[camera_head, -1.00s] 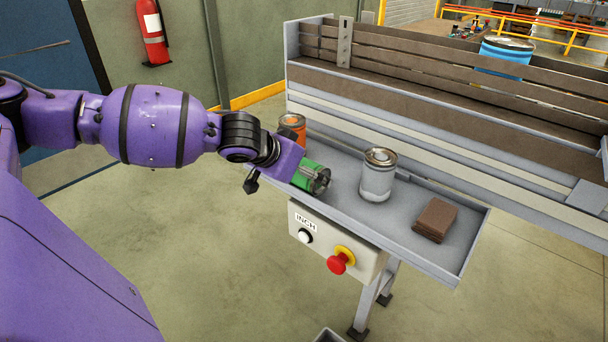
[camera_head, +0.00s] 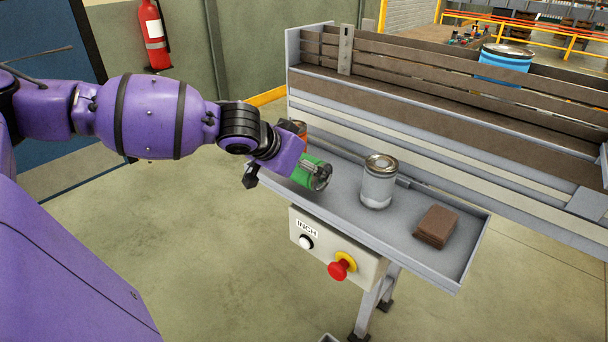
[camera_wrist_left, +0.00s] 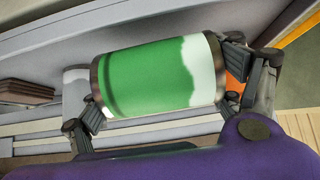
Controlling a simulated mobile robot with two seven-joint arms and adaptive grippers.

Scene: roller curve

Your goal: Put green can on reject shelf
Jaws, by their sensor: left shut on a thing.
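The green can (camera_head: 312,172) lies tilted on its side in my left gripper (camera_head: 290,172), over the left part of a grey shelf tray (camera_head: 400,232). In the left wrist view the green can (camera_wrist_left: 150,78), with a white patch, sits between the fingers of the left gripper (camera_wrist_left: 160,90), which are shut on it. In the head view, whether the can touches the tray is unclear. My right gripper is in neither view.
A white can (camera_head: 379,182) stands upright on the tray, with a stack of brown pieces (camera_head: 436,226) to its right. An orange can (camera_head: 299,128) is partly hidden behind my gripper. A control box (camera_head: 335,247) hangs below. The slatted conveyor (camera_head: 440,75) runs behind.

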